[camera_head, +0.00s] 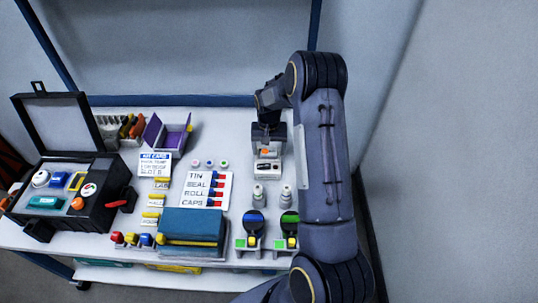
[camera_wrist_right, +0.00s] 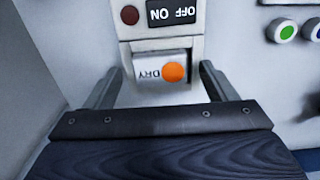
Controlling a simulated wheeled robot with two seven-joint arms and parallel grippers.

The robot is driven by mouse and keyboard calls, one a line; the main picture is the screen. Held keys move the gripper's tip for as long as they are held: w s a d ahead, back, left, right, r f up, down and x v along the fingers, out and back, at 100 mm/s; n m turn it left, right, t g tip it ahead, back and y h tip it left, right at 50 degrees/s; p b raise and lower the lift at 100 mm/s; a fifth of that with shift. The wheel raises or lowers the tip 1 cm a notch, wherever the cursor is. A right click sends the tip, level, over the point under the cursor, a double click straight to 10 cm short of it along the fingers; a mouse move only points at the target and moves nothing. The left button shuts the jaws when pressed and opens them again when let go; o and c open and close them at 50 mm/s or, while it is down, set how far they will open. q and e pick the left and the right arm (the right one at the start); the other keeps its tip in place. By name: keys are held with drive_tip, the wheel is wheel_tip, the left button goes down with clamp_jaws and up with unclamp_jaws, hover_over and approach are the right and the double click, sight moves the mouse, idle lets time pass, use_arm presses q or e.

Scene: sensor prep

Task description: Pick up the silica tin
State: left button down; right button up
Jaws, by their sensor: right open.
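The silica tin appears to be the small white block marked "DRY" with an orange dot (camera_wrist_right: 150,74). In the head view its orange top (camera_head: 265,153) shows just below my right gripper (camera_head: 268,146). In the right wrist view my right gripper (camera_wrist_right: 160,78) is open, with one finger on each side of the tin and visible gaps between. My left gripper is not in view.
Two small bottles (camera_head: 259,195) stand nearer the front. A lettered card (camera_head: 205,188), blue-topped box (camera_head: 190,225) and open black case (camera_head: 75,180) lie to the left.

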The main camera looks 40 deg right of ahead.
drive_tip(key=shift+f, duration=0.15)
drive_tip(key=c, duration=1)
